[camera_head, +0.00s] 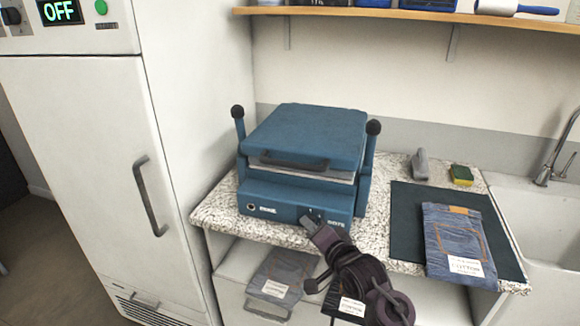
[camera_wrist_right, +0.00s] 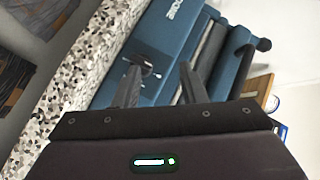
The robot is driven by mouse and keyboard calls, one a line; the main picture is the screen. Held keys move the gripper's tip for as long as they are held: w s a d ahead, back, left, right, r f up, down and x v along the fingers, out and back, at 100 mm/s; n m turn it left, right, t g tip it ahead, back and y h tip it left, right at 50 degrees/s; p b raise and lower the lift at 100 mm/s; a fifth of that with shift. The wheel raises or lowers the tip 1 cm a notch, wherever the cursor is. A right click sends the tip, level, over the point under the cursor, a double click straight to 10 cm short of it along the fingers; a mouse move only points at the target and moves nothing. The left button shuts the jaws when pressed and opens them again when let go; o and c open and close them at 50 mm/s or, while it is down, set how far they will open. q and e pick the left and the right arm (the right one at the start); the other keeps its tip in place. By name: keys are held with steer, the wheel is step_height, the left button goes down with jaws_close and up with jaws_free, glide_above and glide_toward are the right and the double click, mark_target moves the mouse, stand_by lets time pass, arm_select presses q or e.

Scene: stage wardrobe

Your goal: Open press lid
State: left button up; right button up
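The blue press stands on the speckled counter. Its lid (camera_head: 308,128) is down over the base (camera_head: 275,200), with a pale layer showing in the narrow gap between them. A dark handle (camera_head: 295,161) runs along the lid's front edge. My right gripper (camera_head: 312,220) is in front of the base's front panel, below the handle, beside a small switch. In the right wrist view the gripper (camera_wrist_right: 160,78) has its fingers apart and nothing between them is held; the press front (camera_wrist_right: 170,28) shows beyond them, turned on its side. My left gripper is not in view.
Black-knobbed posts (camera_head: 239,118) flank the press. A white cabinet (camera_head: 90,160) with an "OFF" display stands left. Folded jeans (camera_head: 455,240) lie on a dark mat (camera_head: 408,205) at right, near a sink (camera_head: 545,225). A wooden shelf (camera_head: 420,15) hangs above. More folded clothes (camera_head: 280,270) lie below.

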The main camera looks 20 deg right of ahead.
mark_target(296, 165)
steer(key=w+r+m+t, duration=0.1)
steer(key=r, duration=0.2)
steer(key=w+r+m+t+y, duration=0.1)
steer(key=r, duration=0.3)
steer(key=w+r+m+t, duration=0.1)
steer(key=r+t, duration=0.1)
steer(key=r, duration=0.2)
steer(key=shift+w+d+r+m+y, duration=0.1)
steer(key=shift+w+d+m+y, duration=0.2)
steer(key=shift+w+m, duration=0.1)
steer(key=p+x, duration=0.1)
steer(key=x, duration=0.6)
steer(key=shift+a, duration=0.15)
jaws_close()
